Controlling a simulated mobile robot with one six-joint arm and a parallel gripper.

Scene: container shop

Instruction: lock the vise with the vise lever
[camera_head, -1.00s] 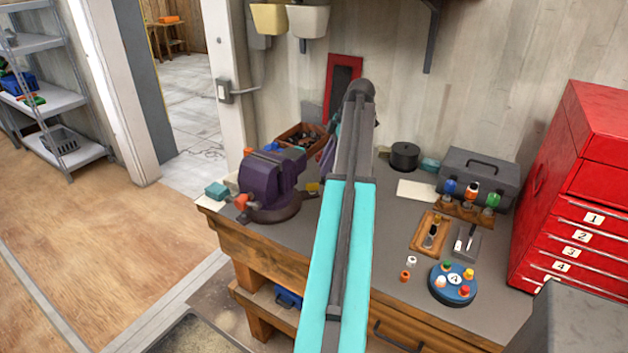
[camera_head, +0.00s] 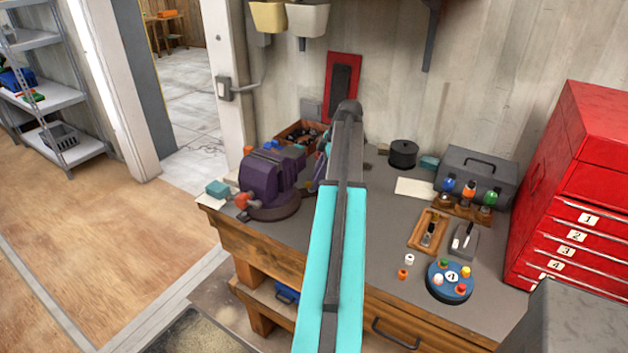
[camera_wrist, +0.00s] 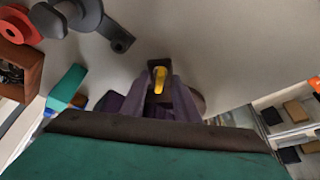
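The purple vise (camera_head: 268,178) stands on its round base at the left end of the workbench. An orange-red part with a small grey bar (camera_head: 243,203) shows on its front left; I cannot tell whether this is the lever. My gripper is mostly hidden behind my teal arm in the head view, low at the bench just right of the vise. In the wrist view, purple-grey prongs that look like my gripper (camera_wrist: 160,78) frame a yellow piece (camera_wrist: 159,82). I cannot tell whether they touch it. Purple parts beside the prongs are partly hidden.
A wooden bin (camera_head: 300,132) sits behind the vise and a teal block (camera_head: 217,188) to its left. Right of my arm are a blue round tray (camera_head: 450,283), a wooden tray (camera_head: 428,232), a grey toolbox (camera_head: 478,175) and a red drawer cabinet (camera_head: 575,200).

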